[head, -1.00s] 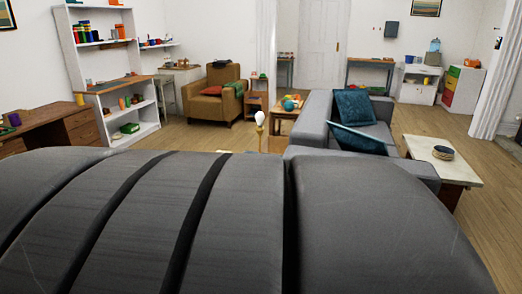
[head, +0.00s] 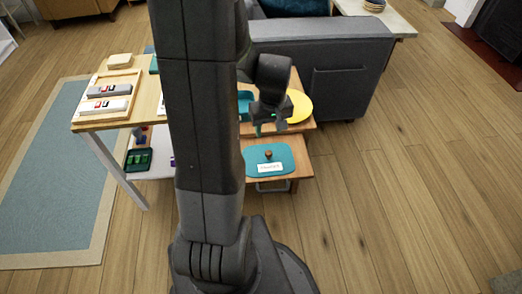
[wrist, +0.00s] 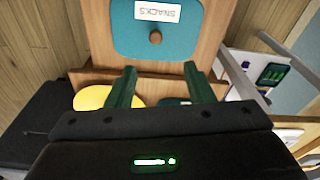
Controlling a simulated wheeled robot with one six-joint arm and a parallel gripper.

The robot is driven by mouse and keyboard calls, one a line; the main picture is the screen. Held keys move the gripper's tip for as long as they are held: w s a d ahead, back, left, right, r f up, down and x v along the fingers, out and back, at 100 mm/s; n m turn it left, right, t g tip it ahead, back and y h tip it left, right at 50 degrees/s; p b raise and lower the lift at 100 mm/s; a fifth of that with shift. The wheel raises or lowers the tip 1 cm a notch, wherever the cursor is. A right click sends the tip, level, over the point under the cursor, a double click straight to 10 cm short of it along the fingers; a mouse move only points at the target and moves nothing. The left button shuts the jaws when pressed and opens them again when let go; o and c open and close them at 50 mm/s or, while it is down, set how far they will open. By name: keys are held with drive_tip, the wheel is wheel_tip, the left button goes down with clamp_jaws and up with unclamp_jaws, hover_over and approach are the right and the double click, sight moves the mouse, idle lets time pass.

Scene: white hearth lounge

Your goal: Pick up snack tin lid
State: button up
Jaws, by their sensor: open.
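The snack tin lid (head: 270,161) is a flat teal rounded rectangle with a brown knob and a white label. It lies on a low wooden surface (head: 301,171) right of my arm in the head view. In the wrist view the lid (wrist: 185,38) shows at the top, with the label reading SNACKS upside down and the knob facing me. My gripper (head: 268,127) is open and empty, above and behind the lid in the head view. In the wrist view its two green fingers (wrist: 160,88) stand apart, just below the knob in the picture, not around it.
A yellow round thing (head: 298,106) and a teal thing (head: 245,104) are on the higher wooden level behind the gripper. A table with trays (head: 106,88) stands left. A grey sofa (head: 335,65) is behind. The floor at right is clear.

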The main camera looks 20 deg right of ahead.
drive_tip(key=b, duration=0.2)
hover_over(269, 152)
drive_tip(key=s, duration=0.1)
wheel_tip(269, 152, down, 7)
drive_tip(key=shift+w+f+b, duration=0.2)
drive_tip(key=shift+f+b, duration=0.15)
drive_tip(key=shift+f, duration=1.15)
drive_tip(key=shift+w+f+b, duration=0.2)
drive_tip(key=shift+f+b, duration=0.1)
drive_tip(key=shift+f, duration=1.2)
drive_tip(key=shift+c, duration=0.2)
clamp_jaws()
